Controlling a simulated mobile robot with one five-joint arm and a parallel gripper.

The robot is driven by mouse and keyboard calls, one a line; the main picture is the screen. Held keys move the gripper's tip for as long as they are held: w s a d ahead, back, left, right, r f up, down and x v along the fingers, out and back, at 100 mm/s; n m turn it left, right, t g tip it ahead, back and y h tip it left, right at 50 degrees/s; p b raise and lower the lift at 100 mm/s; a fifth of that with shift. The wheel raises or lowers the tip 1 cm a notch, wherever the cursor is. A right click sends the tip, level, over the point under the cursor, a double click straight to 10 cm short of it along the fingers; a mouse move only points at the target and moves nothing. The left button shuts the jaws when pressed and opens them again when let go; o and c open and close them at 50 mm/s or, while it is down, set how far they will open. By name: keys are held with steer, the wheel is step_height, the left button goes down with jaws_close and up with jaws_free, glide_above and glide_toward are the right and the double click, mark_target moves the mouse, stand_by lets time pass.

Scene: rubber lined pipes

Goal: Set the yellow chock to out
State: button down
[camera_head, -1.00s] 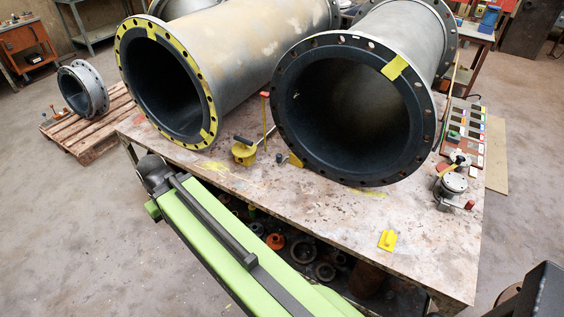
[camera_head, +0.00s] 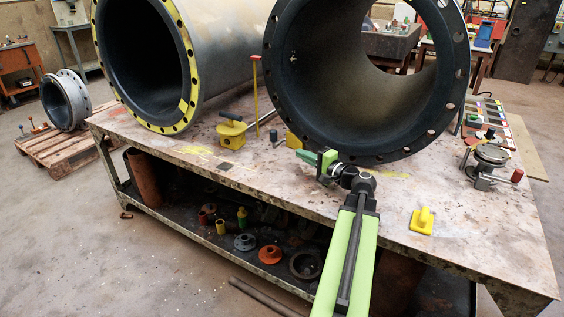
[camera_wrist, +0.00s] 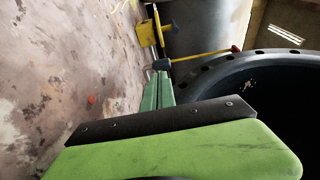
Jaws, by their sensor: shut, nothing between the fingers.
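Several yellow pieces are on the bench, and I cannot tell for certain which is the chock. A small yellow block (camera_head: 292,140) stands by the near rim of the right pipe (camera_head: 275,75), partly hidden. A yellow piece with a raised grip (camera_head: 422,221) lies at the front right. A yellow body with a dark handle (camera_head: 231,131) sits between the pipes. My gripper (camera_head: 307,157) is shut and empty, just in front of the small block. In the wrist view its green fingers (camera_wrist: 158,90) are together, pointing toward a yellow piece (camera_wrist: 147,33).
The left pipe (camera_head: 187,60) has a yellow flange. A yellow rod with a red top (camera_head: 256,85) stands between the pipes. A metal fixture (camera_head: 490,158) with a red knob is at the right. Loose flanges lie on the lower shelf. The bench's front strip is mostly clear.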

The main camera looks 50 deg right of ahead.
mark_target(276, 136)
steer(key=shift+s+d+m+h, duration=0.3)
steer(key=shift+s+d, duration=0.35)
steer(key=shift+d, duration=0.1)
steer(key=w, duration=1.4)
steer(key=shift+w+d, duration=0.1)
steer(key=shift+d, duration=0.3)
steer(key=shift+d, duration=0.1)
